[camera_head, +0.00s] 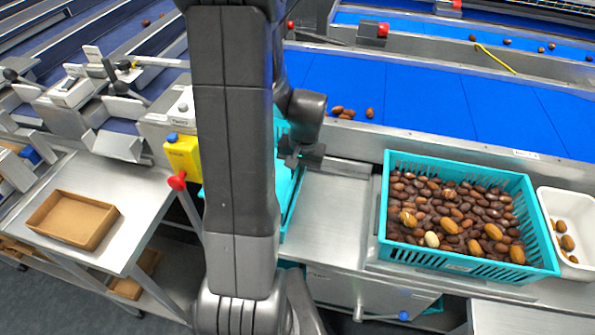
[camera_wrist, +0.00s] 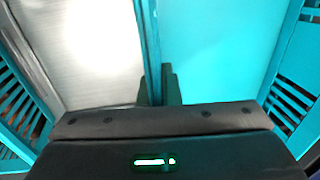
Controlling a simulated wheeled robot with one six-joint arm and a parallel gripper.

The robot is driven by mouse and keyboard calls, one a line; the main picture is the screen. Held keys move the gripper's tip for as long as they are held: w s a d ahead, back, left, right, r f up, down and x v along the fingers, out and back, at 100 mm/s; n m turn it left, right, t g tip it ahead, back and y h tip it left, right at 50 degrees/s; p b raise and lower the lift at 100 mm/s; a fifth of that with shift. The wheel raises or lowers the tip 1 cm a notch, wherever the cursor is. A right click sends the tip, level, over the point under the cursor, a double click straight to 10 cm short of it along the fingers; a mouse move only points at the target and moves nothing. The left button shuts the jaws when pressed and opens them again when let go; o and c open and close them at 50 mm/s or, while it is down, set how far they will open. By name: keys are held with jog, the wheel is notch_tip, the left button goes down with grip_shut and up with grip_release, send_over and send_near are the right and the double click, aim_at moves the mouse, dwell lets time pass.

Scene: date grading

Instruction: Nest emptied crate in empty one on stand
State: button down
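An empty teal crate (camera_head: 289,200) shows in the head view, mostly hidden behind my arm, left of the metal table. In the wrist view, its smooth teal inside (camera_wrist: 215,50) fills the right, with a slatted side at far right. My gripper (camera_head: 303,160) is at the crate's right rim. In the wrist view, my gripper's dark fingers (camera_wrist: 158,88) lie close on both sides of that rim, shut on it. I cannot tell whether the crate is lifted. A second empty crate and its stand cannot be made out apart from this one.
A teal crate full of dates (camera_head: 386,225) stands on the metal table (camera_head: 335,205) to the right, beside a white bin (camera_head: 547,195). A blue belt (camera_head: 430,95) runs behind. A brown tray (camera_head: 72,219) sits on the left table.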

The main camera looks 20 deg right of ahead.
jog(key=shift+f, duration=0.15)
dwell(0.3)
jog(key=c, duration=1.6)
grip_release()
jog(key=shift+o, duration=0.2)
jog(key=shift+s, duration=0.1)
jog(key=shift+r+p, duration=3.25)
jog(key=shift+r, duration=1.3)
jog(key=shift+f, duration=0.15)
